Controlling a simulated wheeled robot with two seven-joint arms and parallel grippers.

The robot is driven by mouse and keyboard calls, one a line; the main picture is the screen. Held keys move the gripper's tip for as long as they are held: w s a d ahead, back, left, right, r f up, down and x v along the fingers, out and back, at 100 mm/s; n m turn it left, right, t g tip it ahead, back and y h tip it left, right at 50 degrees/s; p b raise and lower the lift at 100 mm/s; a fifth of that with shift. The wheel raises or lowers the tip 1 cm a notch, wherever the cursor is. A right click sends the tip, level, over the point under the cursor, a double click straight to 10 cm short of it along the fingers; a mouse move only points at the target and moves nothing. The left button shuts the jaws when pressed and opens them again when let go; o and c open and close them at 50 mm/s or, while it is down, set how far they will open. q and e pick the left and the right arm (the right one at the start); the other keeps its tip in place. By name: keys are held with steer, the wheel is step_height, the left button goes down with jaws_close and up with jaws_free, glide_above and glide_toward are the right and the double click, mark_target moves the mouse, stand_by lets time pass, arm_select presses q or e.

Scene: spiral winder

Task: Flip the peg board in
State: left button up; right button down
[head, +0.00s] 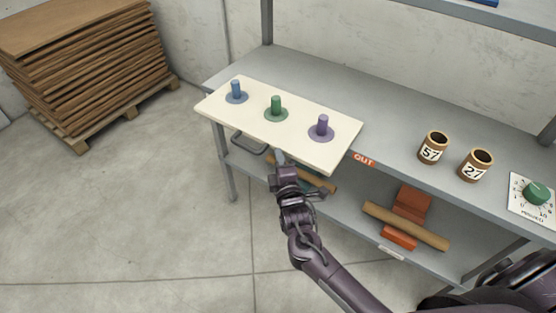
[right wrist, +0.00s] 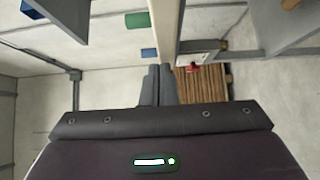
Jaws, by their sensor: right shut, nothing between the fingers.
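The peg board (head: 245,112) is a cream slab lying flat at the left end of the grey bench, sticking out past its front edge. It bears a blue peg (head: 236,90), a green peg (head: 276,105) and a purple peg (head: 322,127), all upright on round coloured bases. My right gripper (head: 279,157) is shut and empty at the board's front edge, near its middle. In the right wrist view its closed fingers (right wrist: 157,78) point at the pale board (right wrist: 167,35), seen edge-on. I cannot tell whether they touch. My left gripper is not in view.
An orange OUT label (head: 364,160) marks the bench (head: 395,120) front, right of the board. Two numbered cups (head: 432,148) (head: 475,165) and a green dial (head: 537,192) stand further right. A lower shelf (head: 350,230) holds bricks and a wooden rod.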

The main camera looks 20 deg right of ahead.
mark_target(309, 126)
steer(key=w+d, duration=0.3)
steer(key=d, duration=0.1)
steer(key=w+d+b, duration=0.1)
steer(key=w+d, duration=0.2)
steer(key=d, duration=0.1)
steer(key=w+d+b, duration=0.1)
steer(key=w+d, duration=0.2)
steer(key=d, duration=0.1)
steer(key=shift+w+d, duration=0.1)
steer(key=shift+w, duration=0.1)
steer(key=shift+d+r, duration=0.1)
steer(key=shift+r, duration=0.1)
